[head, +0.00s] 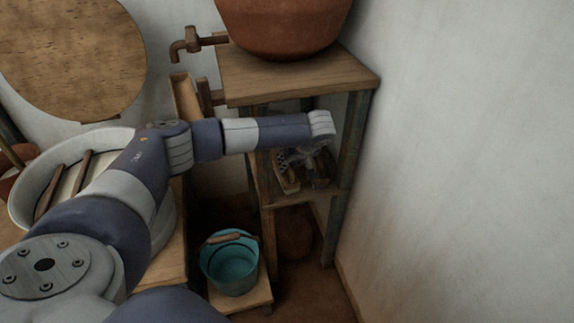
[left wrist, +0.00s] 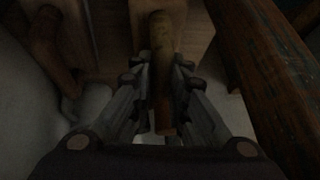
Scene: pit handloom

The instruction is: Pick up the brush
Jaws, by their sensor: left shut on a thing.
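The left wrist view shows a slim brown wooden bar (left wrist: 162,55), like a brush handle, between the fingers of my left gripper (left wrist: 162,85). The fingers are shut on it, one on each side. Its far end and any bristles cannot be made out. In the head view my left arm reaches in from the left, and the gripper (head: 308,165) is at the lower shelf (head: 300,193) of the wooden stand, dark and partly hidden by the wrist. My right gripper is in neither view.
A large clay pot (head: 283,25) stands on the stand's top (head: 300,78). A wooden post (head: 352,140) is close right of my gripper. A teal bucket (head: 232,268) stands below, a white basin (head: 35,185) at left. The wall (head: 460,150) closes the right side.

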